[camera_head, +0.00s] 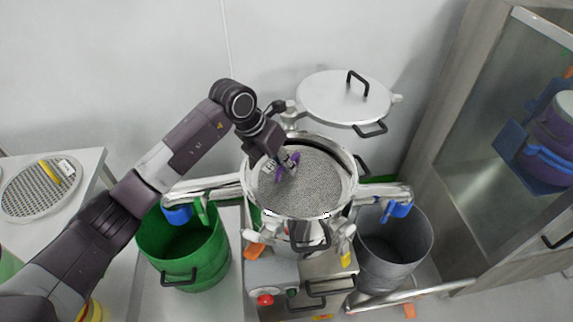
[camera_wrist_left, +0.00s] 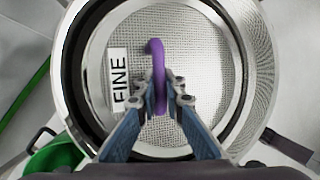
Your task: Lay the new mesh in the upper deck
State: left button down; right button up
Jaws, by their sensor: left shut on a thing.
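The mesh (camera_head: 318,183) is a round grey woven screen with a purple handle (camera_head: 285,166). In the left wrist view the mesh (camera_wrist_left: 205,55) carries a white label reading FINE (camera_wrist_left: 119,80). My left gripper (camera_head: 287,163) is shut on the purple handle (camera_wrist_left: 158,75), and its fingertips (camera_wrist_left: 158,92) show on both sides of it. The mesh lies within the round metal rim of the sifter's upper deck (camera_head: 352,163). A dark gap shows along its left side in the wrist view; I cannot tell whether it rests fully on the seat. My right gripper is not in view.
A round lid (camera_head: 335,95) with black handles is swung open behind the deck. Another mesh with a yellow handle (camera_head: 38,190) lies on the left table. A green bin (camera_head: 160,245) and a grey bin (camera_head: 395,265) flank the sifter. A glass-fronted cabinet (camera_head: 490,110) stands right.

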pick_arm(q)
jog(key=shift+f+b, duration=0.35)
jog(key=shift+f, duration=0.1)
jog(key=shift+f+b, duration=0.45)
jog(key=shift+f, duration=0.15)
dwell(0.4)
jog(key=c, duration=1.9)
grip_release()
jog(key=shift+c, duration=0.2)
jog(key=shift+a+r, duration=0.15)
jog(key=shift+r, duration=0.2)
jog(key=v, duration=1.1)
jog(key=shift+s, duration=0.2)
jog(key=shift+s, duration=0.1)
